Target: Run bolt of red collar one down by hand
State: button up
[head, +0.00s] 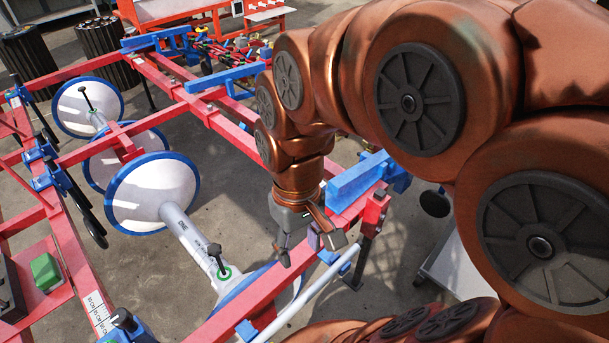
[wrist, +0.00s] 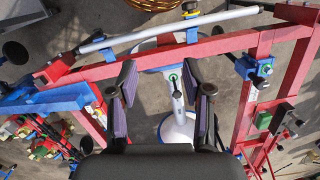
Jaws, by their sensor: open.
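My gripper (head: 308,246) hangs open and empty above the near red frame rail, fingers pointing down. In the wrist view its open fingers (wrist: 165,84) stand either side of a white tube (wrist: 178,104). In the head view this tube (head: 180,212) is marked with dark lettering like "ONE" and joins blue-rimmed white discs. A black-headed bolt (head: 216,252) stands up from a green ring (head: 224,272) on the tube, left of my gripper and apart from it. The green ring also shows in the wrist view (wrist: 173,79). I cannot make out a red collar around this bolt.
The red frame (head: 240,142) surrounds the discs. Blue clamps (head: 357,178) sit on the rail beside my gripper, and a pale bar (head: 318,290) runs along its near side. A green block (head: 46,271) lies at left. Clutter of clamps (head: 225,52) stands behind.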

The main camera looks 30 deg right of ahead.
jog(key=w+d+f+t+b, duration=0.1)
jog(key=w+d+f+b, duration=0.35)
jog(key=w, duration=0.35)
jog(key=w+d+f+n+t+y+b, duration=0.1)
jog(key=w+d+f+b, duration=0.3)
jog(key=w, duration=0.5)
jog(key=w+d+f+t+b, duration=0.1)
jog(key=w+d+f+b, duration=0.1)
jog(key=w+f+b, duration=0.35)
jog(key=w+d+f+b, duration=0.4)
jog(key=w+d, duration=0.1)
jog(key=d, duration=0.1)
jog(key=w+d+f+t+b, duration=0.1)
jog(key=w+d+f+b, duration=0.2)
jog(key=w+d+b, duration=0.1)
jog(key=w+d+f+n+t+b, duration=0.1)
jog(key=w+d+f+b, duration=0.3)
jog(key=d, duration=0.5)
jog(key=shift+w+f+b, duration=0.15)
jog(key=shift+w, duration=0.55)
jog(key=shift+w+f+b, duration=0.15)
jog(key=shift+w, duration=0.5)
jog(key=b+x, duration=0.1)
jog(key=x, duration=0.6)
jog(key=shift+w+d+f+b, duration=0.1)
jog(key=shift+w+f+b, duration=0.15)
jog(key=shift+b, duration=0.15)
jog(key=shift+r, duration=0.1)
grip_shut()
